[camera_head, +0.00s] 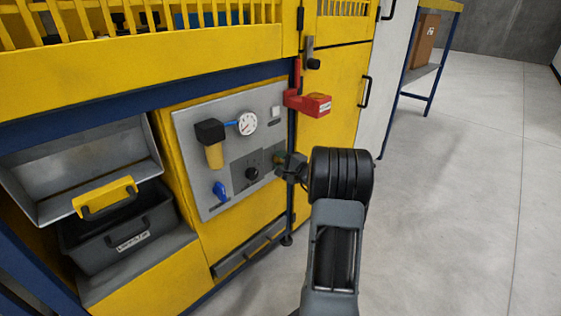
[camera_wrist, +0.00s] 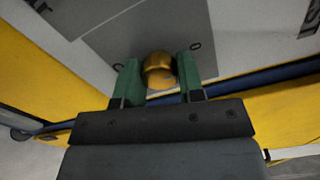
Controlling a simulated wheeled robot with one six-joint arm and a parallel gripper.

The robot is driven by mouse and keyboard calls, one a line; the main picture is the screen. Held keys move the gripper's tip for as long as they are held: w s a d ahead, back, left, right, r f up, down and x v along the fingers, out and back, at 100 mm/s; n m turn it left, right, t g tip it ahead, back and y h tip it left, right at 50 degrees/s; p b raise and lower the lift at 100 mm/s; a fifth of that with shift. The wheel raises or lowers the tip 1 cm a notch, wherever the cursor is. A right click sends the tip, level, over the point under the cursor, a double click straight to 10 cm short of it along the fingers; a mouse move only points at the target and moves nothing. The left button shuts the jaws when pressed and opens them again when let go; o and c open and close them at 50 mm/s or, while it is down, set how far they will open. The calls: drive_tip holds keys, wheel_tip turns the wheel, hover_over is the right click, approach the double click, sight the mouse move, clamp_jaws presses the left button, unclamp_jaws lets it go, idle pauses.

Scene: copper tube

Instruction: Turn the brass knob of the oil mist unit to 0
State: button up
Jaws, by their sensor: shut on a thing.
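The brass knob (camera_wrist: 159,70) shows in the wrist view between the two green fingertips of my gripper (camera_wrist: 160,82). My gripper is shut on the knob, one finger on each side. The knob sits on a dark grey plate (camera_wrist: 150,28) on the light grey panel. Small dark ring marks show on the plate to both sides of the knob; I cannot read a setting. In the head view my gripper (camera_head: 283,163) reaches the right side of the grey panel (camera_head: 205,205), and the knob is mostly hidden there by the fingers.
A black knob (camera_head: 252,173) is just left of my gripper. The panel also carries a gauge (camera_head: 247,123), a yellow-bowled filter (camera_head: 214,155) and a blue valve handle (camera_head: 220,191). Floor at right is clear.

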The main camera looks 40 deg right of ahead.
drive_tip(key=shift+n, duration=0.4)
drive_tip(key=o, duration=0.9)
drive_tip(key=shift+s, duration=0.1)
drive_tip(key=s+p, duration=0.1)
drive_tip(key=s, duration=0.3)
drive_tip(key=s+d+p, duration=0.1)
drive_tip(key=s, duration=0.4)
drive_tip(key=s+d+p, duration=0.1)
drive_tip(key=s+p, duration=0.1)
drive_tip(key=s, duration=0.2)
drive_tip(key=shift+s+d, duration=0.2)
drive_tip(key=shift+s, duration=0.05)
